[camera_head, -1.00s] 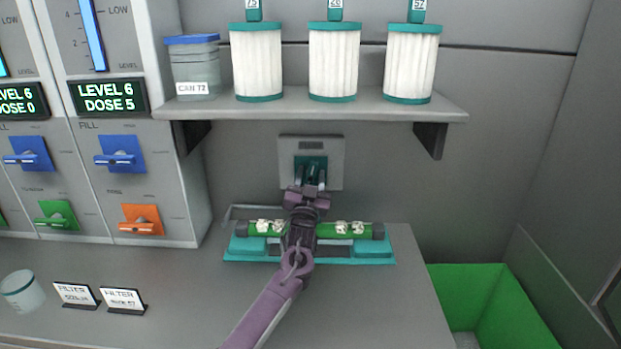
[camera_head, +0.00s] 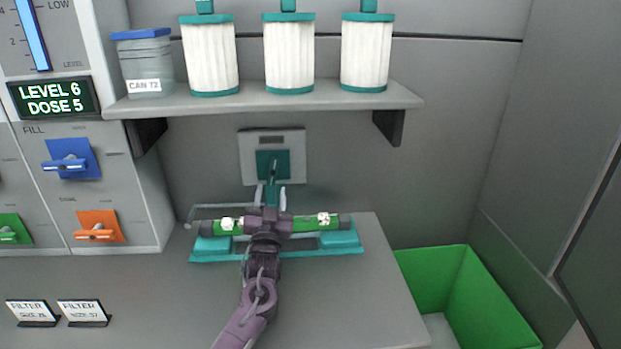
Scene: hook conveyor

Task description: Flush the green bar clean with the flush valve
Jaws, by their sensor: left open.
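The green bar (camera_head: 302,224) lies level across the teal cradle (camera_head: 207,250), with white patches to the left and right of my gripper. Its middle is hidden behind my gripper. The flush valve (camera_head: 272,165) is a teal block with a lever on a grey wall plate, above and behind the bar. The lever points down towards my gripper. My left gripper (camera_head: 270,199) is open, with its fingertips on either side of the lever's lower end. Whether they touch the lever cannot be told. My right gripper is not in view.
A shelf (camera_head: 300,98) with three white filters (camera_head: 289,52) and a lidded canister (camera_head: 145,65) is above. A green bin (camera_head: 435,265) stands right of the counter. A dispenser panel (camera_head: 120,150) is at left. Small filter signs (camera_head: 83,313) stand at front left.

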